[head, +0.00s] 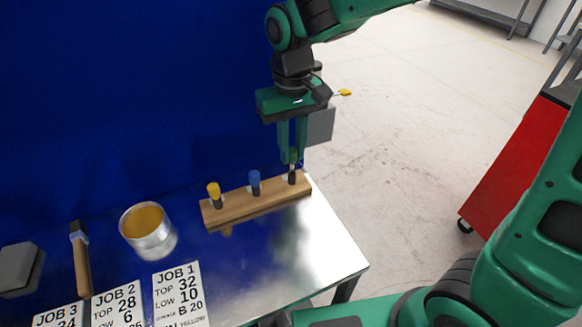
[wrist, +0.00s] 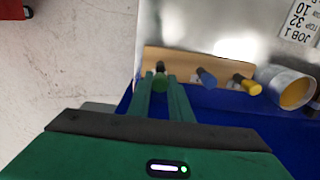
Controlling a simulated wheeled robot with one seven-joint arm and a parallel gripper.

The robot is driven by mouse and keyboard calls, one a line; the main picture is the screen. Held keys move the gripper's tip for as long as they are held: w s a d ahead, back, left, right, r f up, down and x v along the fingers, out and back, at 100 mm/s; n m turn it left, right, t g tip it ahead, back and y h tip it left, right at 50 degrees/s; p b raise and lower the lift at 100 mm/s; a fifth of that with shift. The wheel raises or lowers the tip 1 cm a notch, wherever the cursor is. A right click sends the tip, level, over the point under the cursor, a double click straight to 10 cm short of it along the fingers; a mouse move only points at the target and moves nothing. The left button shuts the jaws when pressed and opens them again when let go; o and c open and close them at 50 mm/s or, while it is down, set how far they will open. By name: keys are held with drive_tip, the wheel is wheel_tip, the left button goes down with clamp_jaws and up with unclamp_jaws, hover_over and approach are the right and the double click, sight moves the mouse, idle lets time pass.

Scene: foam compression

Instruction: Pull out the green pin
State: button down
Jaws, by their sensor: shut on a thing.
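The green pin (wrist: 161,79) stands at the right end of a wooden block (head: 240,207), with its dark lower part showing at the block in the head view. My gripper (head: 291,158) comes down from above and is shut on the pin's green top. In the wrist view, my gripper's fingers (wrist: 161,87) are on both sides of the green head. The fingers partly hide the head in the head view. A blue pin (head: 254,181) and a yellow pin (head: 214,192) stand in the same block to the left. I cannot tell how deep the green pin sits.
A metal can (head: 148,236) with a yellow inside, a brush (head: 81,262), a grey block (head: 17,268) and job cards (head: 180,293) lie left on the shiny table. A blue wall is behind. The table's right edge is close to the block.

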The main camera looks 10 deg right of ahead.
sight(292, 150)
drive_tip(key=shift+r, duration=0.15)
drive_tip(key=shift+r, duration=2.4)
drive_tip(key=shift+s, duration=0.15)
